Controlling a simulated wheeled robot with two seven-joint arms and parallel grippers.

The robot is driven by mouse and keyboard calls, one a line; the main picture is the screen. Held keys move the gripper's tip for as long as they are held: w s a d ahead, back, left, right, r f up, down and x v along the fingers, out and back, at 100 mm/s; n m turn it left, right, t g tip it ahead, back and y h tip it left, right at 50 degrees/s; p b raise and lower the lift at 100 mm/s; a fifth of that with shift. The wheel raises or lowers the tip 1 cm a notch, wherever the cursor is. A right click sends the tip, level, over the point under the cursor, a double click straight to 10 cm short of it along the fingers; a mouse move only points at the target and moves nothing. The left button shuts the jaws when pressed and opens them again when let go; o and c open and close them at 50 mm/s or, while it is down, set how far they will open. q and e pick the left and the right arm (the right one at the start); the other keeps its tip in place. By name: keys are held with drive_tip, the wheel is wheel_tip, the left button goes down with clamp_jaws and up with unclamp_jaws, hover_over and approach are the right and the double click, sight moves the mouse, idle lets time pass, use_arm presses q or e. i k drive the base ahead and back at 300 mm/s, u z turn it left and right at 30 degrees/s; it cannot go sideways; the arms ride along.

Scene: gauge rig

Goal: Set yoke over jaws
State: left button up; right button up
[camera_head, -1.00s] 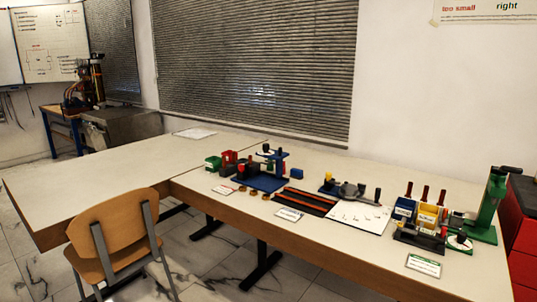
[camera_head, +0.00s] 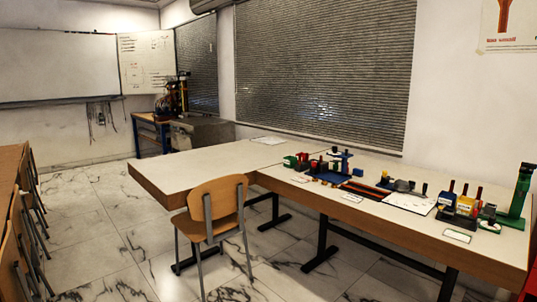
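Neither of my grippers is in view. The work table (camera_head: 300,193) stands at the right with the gauge rig parts on it, small and far off. A blue fixture (camera_head: 335,177) with an upright post stands near its middle. A grey and dark clamp-like device (camera_head: 403,186) lies to the right of it, behind a white sheet (camera_head: 408,204). A green upright press (camera_head: 517,195) stands at the right end. I cannot tell at this size which part is the yoke or which are the jaws.
A wooden chair (camera_head: 216,212) stands in front of the table. Desks (camera_head: 10,190) line the left edge. Marble floor (camera_head: 110,235) is open between them and the chair.

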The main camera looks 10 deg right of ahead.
sight(345, 156)
drive_tip(key=u, duration=0.25)
drive_tip(key=i, duration=1.55)
drive_tip(key=z, duration=0.75)
drive_tip(key=i, duration=1.3)
drive_tip(key=z, duration=1.15)
